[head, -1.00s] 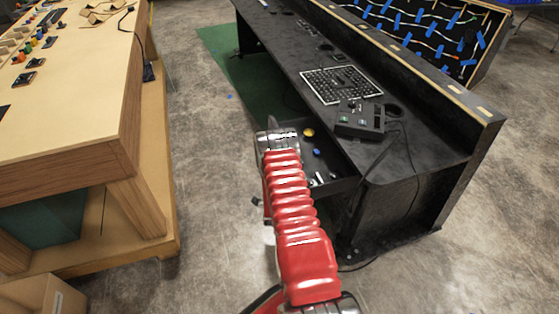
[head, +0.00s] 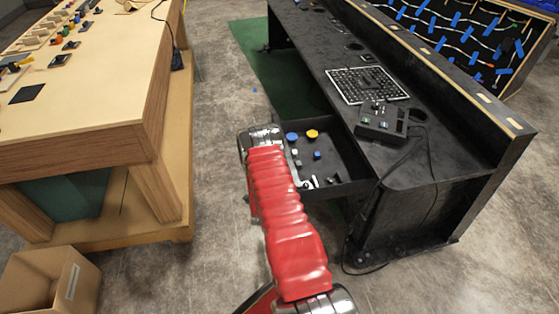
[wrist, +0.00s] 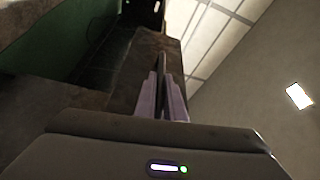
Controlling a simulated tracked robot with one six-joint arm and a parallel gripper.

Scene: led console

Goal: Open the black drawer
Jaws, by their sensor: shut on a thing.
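The black drawer (head: 342,152) sticks out from under the black console desk (head: 420,158) on its left side. It stands open, and its inside shows blue and yellow round pieces and several small pale parts. My red arm reaches to the drawer's left, outer side, and its metal end covers part of the front there. In the wrist view my gripper (wrist: 162,82) has its two fingers close together, shut on the drawer's front or handle. The exact grip point is hidden in the head view and dark in the wrist view.
A wooden table (head: 90,145) stands on the left, with a cardboard box (head: 48,284) in front of it. A control box (head: 383,120) with cables sits on the console desk. Concrete floor (head: 222,110) is free between the table and the drawer.

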